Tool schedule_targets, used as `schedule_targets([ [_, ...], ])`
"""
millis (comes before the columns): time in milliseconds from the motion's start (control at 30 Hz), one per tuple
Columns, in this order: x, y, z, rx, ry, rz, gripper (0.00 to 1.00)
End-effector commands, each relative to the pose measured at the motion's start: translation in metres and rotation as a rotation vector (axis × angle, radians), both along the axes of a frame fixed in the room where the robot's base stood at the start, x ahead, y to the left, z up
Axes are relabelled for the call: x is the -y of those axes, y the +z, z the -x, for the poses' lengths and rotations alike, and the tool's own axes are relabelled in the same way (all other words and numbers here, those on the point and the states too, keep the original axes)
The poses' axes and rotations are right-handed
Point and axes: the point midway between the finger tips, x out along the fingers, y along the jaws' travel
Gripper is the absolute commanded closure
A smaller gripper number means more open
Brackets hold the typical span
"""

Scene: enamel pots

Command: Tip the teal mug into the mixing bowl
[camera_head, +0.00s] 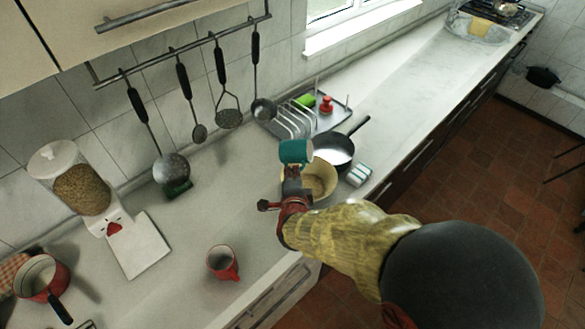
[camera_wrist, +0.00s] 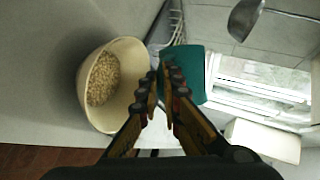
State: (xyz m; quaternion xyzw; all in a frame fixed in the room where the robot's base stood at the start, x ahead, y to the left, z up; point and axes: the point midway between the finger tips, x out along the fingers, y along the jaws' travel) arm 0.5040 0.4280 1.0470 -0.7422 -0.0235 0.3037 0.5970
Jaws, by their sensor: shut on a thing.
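The teal mug (camera_head: 293,153) is held by my gripper (camera_head: 292,181) above the far-left side of the mixing bowl. It also shows in the wrist view (camera_wrist: 193,72), just beyond the fingers. In the head view the mug leans over, with a pale rim on its right side. The inside of the mug is hidden, so I cannot tell what it holds. The cream mixing bowl (camera_head: 325,183) stands on the counter, partly covered by my gripper. In the wrist view the bowl (camera_wrist: 125,60) is left of the fingers (camera_wrist: 163,84), with pale beige pieces inside.
A black pan (camera_head: 335,150) with a white inside stands close behind the bowl. A dish rack (camera_head: 290,120) is behind the mug, and a small striped block (camera_head: 359,175) lies right of the bowl. A red mug (camera_head: 222,262) stands nearer on clear counter. Utensils hang above.

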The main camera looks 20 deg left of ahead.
Motion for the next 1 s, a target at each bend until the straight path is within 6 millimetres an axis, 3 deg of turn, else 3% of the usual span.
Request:
schedule_targets([
  [1000,0.0,0.021,0.0,0.066,0.0,0.318,1.0],
])
